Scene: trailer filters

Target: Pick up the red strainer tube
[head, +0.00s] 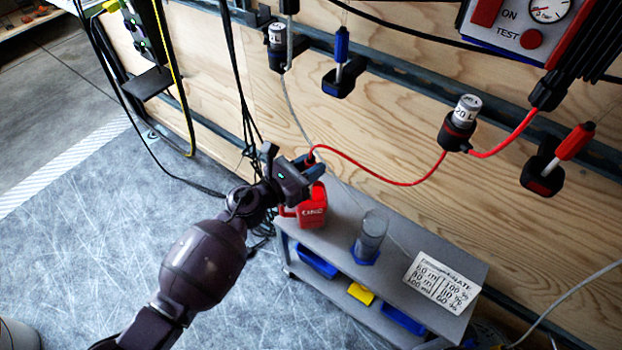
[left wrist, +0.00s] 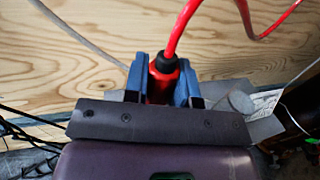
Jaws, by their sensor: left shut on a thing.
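The red strainer tube (head: 375,175) is a thin red hose running from a black holder with a grey cap marked 20 L (head: 460,122) on the wall to my left gripper (head: 297,171). In the left wrist view, its thick red end with a black collar (left wrist: 163,66) sits between the two blue-grey fingers of my left gripper (left wrist: 163,85), which is shut on it. The end's lower part is hidden. A red canister (head: 313,212) stands on the trolley just below the gripper; I cannot tell whether the tube end reaches into it. My right gripper is not in view.
The grey trolley (head: 345,240) carries a clear measuring cup (head: 371,232) on a blue base and a text card (head: 446,281). Blue-handled (head: 341,48) and red-handled (head: 575,142) tools hang on the wooden wall. Black cables hang behind my left arm.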

